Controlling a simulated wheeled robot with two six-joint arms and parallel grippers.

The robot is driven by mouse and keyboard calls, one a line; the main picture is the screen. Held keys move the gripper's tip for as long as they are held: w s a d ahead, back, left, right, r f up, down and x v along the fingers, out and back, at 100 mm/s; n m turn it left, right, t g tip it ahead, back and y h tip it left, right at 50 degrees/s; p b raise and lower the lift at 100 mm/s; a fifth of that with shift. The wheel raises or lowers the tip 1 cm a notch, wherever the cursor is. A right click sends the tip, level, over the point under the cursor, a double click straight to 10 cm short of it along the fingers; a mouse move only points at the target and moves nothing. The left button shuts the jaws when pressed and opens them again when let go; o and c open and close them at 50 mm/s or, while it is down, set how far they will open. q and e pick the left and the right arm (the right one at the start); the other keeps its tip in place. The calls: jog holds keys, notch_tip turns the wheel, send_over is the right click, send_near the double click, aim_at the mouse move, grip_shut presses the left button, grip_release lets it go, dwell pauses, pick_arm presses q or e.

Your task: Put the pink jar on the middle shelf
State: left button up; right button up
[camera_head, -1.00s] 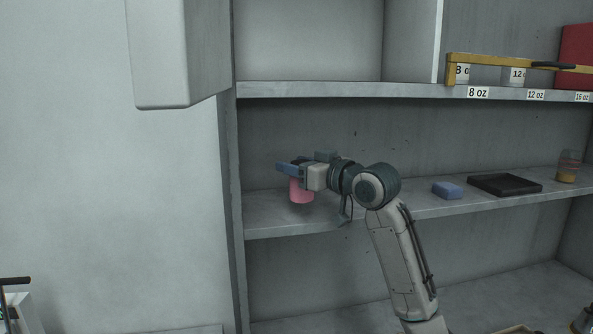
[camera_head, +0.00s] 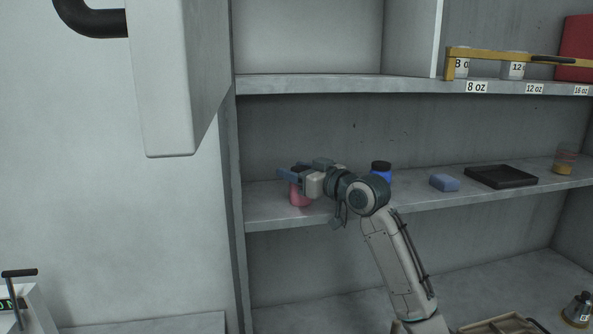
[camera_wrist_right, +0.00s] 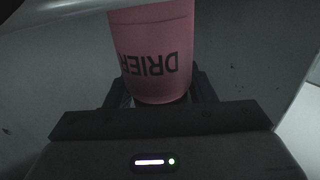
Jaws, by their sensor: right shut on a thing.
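The pink jar (camera_head: 300,197) is at the left end of the middle shelf (camera_head: 275,215) in the head view. My right gripper (camera_head: 291,178) is shut on it. In the right wrist view the jar (camera_wrist_right: 155,45) sits between the fingers, with the word "DRIER" upside down on its side. The jar's base is at or just above the shelf surface; I cannot tell whether it touches. The gripper hides the jar's upper part in the head view. My left gripper is not in view.
A blue jar with a dark lid (camera_head: 381,171) stands behind my right arm. Farther right on the shelf are a blue block (camera_head: 444,183), a black tray (camera_head: 501,177) and a small amber container (camera_head: 564,163). The shelf's left upright (camera_head: 236,200) is close to the pink jar.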

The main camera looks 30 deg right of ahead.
jog(key=o, duration=1)
jog(key=shift+o, duration=0.2)
jog(key=shift+s+r, duration=0.1)
jog(key=shift+r, duration=0.05)
jog(key=shift+s+d, duration=0.2)
jog(key=shift+s, duration=0.15)
jog(key=b+v, duration=0.5)
jog(key=v, duration=0.6)
